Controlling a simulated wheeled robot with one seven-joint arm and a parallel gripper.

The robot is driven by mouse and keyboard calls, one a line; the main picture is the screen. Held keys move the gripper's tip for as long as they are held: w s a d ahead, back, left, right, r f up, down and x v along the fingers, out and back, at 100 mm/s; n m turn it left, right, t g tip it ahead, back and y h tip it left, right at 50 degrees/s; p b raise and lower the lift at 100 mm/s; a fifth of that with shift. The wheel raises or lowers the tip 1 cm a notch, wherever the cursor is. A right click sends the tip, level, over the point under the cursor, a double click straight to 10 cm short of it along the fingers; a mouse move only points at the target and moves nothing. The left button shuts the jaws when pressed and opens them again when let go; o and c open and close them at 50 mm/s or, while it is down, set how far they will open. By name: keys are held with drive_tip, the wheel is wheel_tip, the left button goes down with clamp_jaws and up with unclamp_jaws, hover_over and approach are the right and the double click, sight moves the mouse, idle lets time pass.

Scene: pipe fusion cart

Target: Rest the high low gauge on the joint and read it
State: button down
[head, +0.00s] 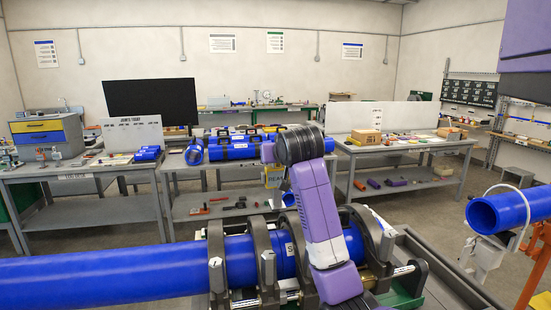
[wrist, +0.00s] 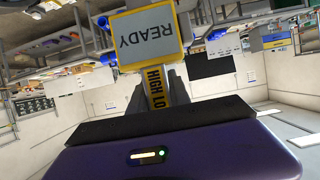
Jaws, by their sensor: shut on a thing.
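The high low gauge (wrist: 148,38) has a yellow-edged grey display reading READY and a yellow neck lettered "HIGH LO". In the wrist view it appears upside down, its neck between the fingers of my gripper (wrist: 163,88), which is shut on it. In the head view part of the gauge (head: 275,177) shows left of my purple arm, above and apart from the clamped pipe in the picture. The blue pipe (head: 105,275) runs through several dark clamp rings (head: 262,265). My arm covers part of the clamped stretch, and I cannot make out the joint.
Another blue pipe end (head: 485,215) lies on a stand at the right. Benches with tools stand behind, including a blue and yellow cabinet (head: 45,133), a black screen (head: 150,103) and a cardboard box (head: 367,137). Grey floor shows between the benches and the cart.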

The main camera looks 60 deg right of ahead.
sight(275, 187)
drive_tip(key=shift+f, duration=0.15)
wheel_tip(275, 187, down, 8)
drive_tip(key=b, duration=0.4)
drive_tip(key=shift+f, duration=0.25)
idle(0.4)
drive_tip(key=shift+f+b, duration=0.3)
drive_tip(key=shift+f, duration=0.5)
idle(3.1)
drive_tip(key=shift+r, duration=0.15)
wheel_tip(275, 187, up, 7)
drive_tip(key=p, duration=0.4)
drive_tip(key=shift+p, duration=0.3)
idle(1.3)
